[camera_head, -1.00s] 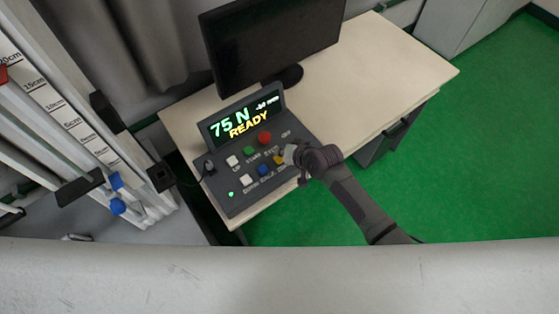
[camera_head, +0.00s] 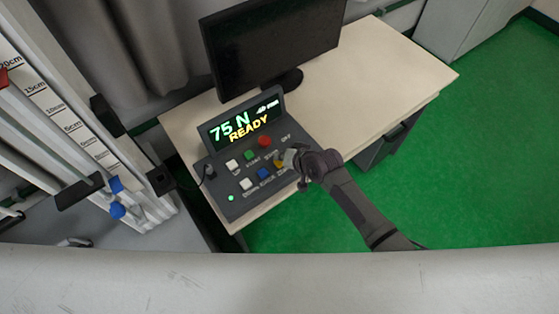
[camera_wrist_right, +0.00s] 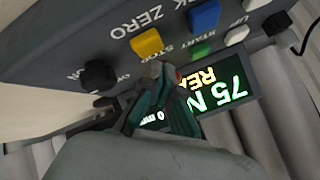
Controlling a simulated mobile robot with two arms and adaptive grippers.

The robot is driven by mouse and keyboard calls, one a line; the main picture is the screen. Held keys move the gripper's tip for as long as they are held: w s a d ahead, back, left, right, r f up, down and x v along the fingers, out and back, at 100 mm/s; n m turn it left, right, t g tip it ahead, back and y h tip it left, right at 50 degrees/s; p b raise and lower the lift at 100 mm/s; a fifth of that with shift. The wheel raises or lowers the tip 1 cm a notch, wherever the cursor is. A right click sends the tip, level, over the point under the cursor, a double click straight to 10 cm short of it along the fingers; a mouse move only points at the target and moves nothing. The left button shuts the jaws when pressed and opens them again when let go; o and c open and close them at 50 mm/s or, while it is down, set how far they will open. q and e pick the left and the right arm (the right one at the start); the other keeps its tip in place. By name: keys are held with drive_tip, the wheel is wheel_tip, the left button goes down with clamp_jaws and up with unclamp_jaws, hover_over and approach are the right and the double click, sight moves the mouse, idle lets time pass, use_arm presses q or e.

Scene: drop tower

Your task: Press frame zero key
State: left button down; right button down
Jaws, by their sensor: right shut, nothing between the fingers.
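The control box (camera_head: 225,192) stands on the desk, its display (camera_head: 240,122) reading "75 N" and "READY". A yellow key (camera_head: 279,162) sits at the right end of its lower key row, and also shows in the right wrist view (camera_wrist_right: 147,42) beside the word "ZERO". My right gripper (camera_head: 290,157) is over the right side of the box, close to the yellow key and partly covering it. In the right wrist view its closed fingertips (camera_wrist_right: 155,72) are just below the yellow key, with nothing held. I cannot tell whether they touch the box. My left gripper is not in view.
A blue key (camera_head: 263,173), white keys, a green key (camera_head: 249,155) and a red key (camera_head: 265,141) are close by. A black knob (camera_wrist_right: 99,75) is near the fingertips. A monitor (camera_head: 270,45) stands behind; the desk's right side (camera_head: 390,70) is clear.

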idle(0.4)
drive_tip(key=shift+f, duration=0.45)
drive_tip(key=shift+f+b, duration=0.5)
drive_tip(key=shift+b, duration=0.05)
idle(0.5)
idle(0.3)
drive_tip(key=shift+r+p, duration=0.95)
drive_tip(key=shift+p, duration=0.05)
wheel_tip(320, 180, up, 5)
drive_tip(key=p, duration=0.5)
